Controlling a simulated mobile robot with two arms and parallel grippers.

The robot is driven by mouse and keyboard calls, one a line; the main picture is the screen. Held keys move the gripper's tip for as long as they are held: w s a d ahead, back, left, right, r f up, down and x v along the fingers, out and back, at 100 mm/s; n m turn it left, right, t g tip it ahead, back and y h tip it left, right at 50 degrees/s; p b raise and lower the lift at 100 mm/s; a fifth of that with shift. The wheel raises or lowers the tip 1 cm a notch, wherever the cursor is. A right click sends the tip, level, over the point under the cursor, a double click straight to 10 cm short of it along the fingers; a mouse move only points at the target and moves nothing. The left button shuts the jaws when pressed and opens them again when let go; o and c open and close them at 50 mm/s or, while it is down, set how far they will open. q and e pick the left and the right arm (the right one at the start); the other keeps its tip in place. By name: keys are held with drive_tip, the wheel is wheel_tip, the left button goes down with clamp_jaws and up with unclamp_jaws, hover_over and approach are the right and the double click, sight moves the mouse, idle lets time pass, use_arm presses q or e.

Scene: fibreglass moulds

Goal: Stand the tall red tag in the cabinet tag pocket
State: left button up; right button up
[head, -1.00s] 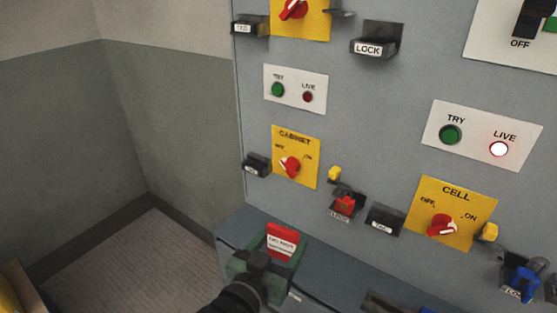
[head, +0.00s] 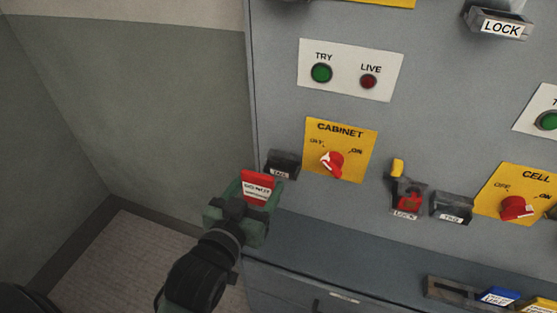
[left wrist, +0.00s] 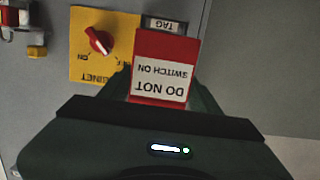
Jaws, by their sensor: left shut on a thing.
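The tall red tag (head: 257,188) has a white "DO NOT SWITCH ON" label. My left gripper (head: 243,208) is shut on its lower part and holds it upright; the tag also shows in the left wrist view (left wrist: 166,62). The cabinet tag pocket (head: 282,165) is a dark holder marked "TAG", left of the yellow CABINET switch plate (head: 340,150). In the head view the tag is just below and left of the pocket. In the left wrist view the pocket (left wrist: 164,24) shows just beyond the tag's edge. Whether they touch I cannot tell. My right gripper is out of view.
A lock holder (head: 407,200) with a red lock and another tag pocket (head: 452,207) are to the right, by the CELL plate (head: 515,195). Open floor lies left.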

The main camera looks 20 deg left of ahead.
use_arm(q)
drive_tip(key=p, duration=0.3)
approach(287, 148)
drive_tip(key=w+r, duration=0.1)
drive_tip(key=w, duration=0.2)
drive_tip(key=w+r, duration=0.1)
drive_tip(key=w, duration=0.1)
drive_tip(key=shift+w+r, duration=0.35)
drive_tip(key=shift+w, duration=0.05)
drive_tip(key=shift+w+d+f, duration=0.1)
drive_tip(key=shift+w, duration=0.05)
wheel_tip(287, 148, down, 3)
drive_tip(key=shift+f, duration=0.2)
drive_tip(key=shift+f, duration=0.2)
drive_tip(key=o, duration=1.3)
drive_tip(key=shift+r, duration=0.15)
